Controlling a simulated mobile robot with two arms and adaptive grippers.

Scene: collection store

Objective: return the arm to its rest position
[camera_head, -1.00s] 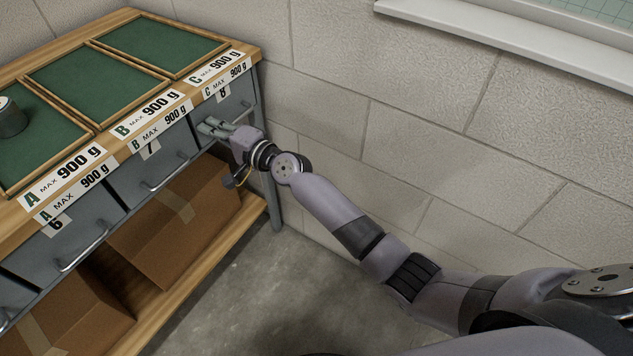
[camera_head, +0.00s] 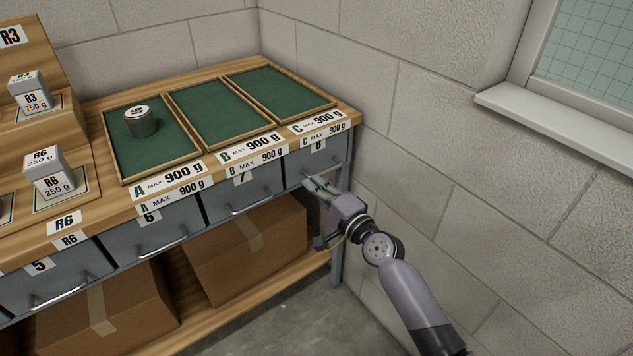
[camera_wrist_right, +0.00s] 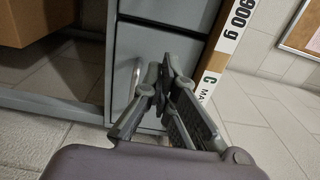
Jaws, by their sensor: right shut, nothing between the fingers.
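My right gripper (camera_head: 318,187) is shut and empty, in front of the closed drawer 8 (camera_head: 335,150) under tray C in the head view. In the right wrist view my right gripper (camera_wrist_right: 165,88) has its fingertips together, close to a drawer front (camera_wrist_right: 160,50) and beside a metal handle (camera_wrist_right: 137,78). I cannot tell whether the fingers touch the drawer or its handle. My right arm reaches in from the lower right, still extended toward the drawers. My left gripper is not in view.
The wooden bench carries green trays A (camera_head: 155,165), B (camera_head: 215,128) and C (camera_head: 275,92). Labelled blocks R6 (camera_head: 48,172) and R3 (camera_head: 30,92) stand at left. Cardboard boxes (camera_head: 250,250) sit below. A wall and window ledge (camera_head: 560,135) bound the right.

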